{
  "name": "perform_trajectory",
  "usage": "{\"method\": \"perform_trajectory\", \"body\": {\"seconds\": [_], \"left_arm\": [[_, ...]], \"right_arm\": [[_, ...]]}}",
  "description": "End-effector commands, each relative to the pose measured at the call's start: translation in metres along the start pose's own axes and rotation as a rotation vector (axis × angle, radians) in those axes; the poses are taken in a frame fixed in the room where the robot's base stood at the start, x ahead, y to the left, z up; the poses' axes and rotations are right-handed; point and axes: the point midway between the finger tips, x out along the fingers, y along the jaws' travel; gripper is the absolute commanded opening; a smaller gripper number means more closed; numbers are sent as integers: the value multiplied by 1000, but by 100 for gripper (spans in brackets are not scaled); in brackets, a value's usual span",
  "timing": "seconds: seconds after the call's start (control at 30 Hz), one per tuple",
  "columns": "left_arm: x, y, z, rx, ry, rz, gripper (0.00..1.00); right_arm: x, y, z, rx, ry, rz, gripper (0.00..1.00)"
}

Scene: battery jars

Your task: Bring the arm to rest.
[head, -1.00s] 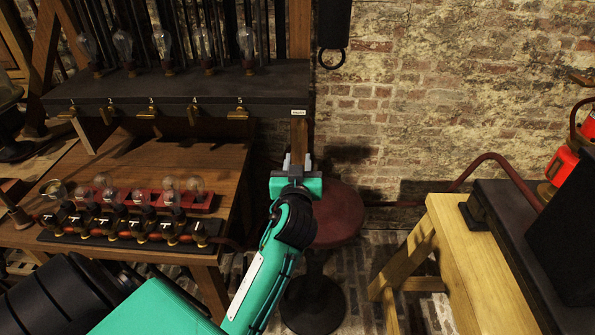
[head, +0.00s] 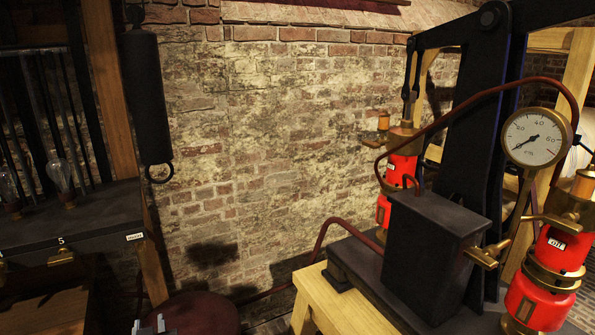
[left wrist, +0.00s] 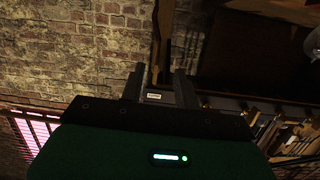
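Only the fingertips of my left gripper (head: 149,325) show in the head view, at the bottom edge left of centre, in front of a dark red round stool seat (head: 200,314). In the left wrist view my left gripper (left wrist: 158,84) has its two fingers apart. No held object can be made out between them. A small white label and a wooden post show in the gap, apparently behind the fingers. The rest of my left arm is outside the head view. My right gripper is in neither view.
A dark shelf (head: 95,222) with glass bulbs stands at left. A pale wooden bench (head: 322,297) at right carries black apparatus, red jars (head: 541,300) and a round gauge (head: 535,138). A brick wall (head: 270,150) stands behind.

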Motion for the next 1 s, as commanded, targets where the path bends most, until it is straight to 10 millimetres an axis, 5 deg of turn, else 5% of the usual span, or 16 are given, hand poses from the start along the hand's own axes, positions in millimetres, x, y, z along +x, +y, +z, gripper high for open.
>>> {"method": "perform_trajectory", "body": {"seconds": [0.1, 0.3, 0.67, 1.0], "left_arm": [[-36, -5, 72, 99, -250, 73, 32], [-110, -10, 161, 263, -610, 244, 32], [-233, -25, 234, 473, -1016, 546, 32], [-191, -5, 319, 475, -1034, 531, 32]], "right_arm": [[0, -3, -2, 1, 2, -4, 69], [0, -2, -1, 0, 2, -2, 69], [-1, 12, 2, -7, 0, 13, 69], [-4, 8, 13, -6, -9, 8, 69]]}}
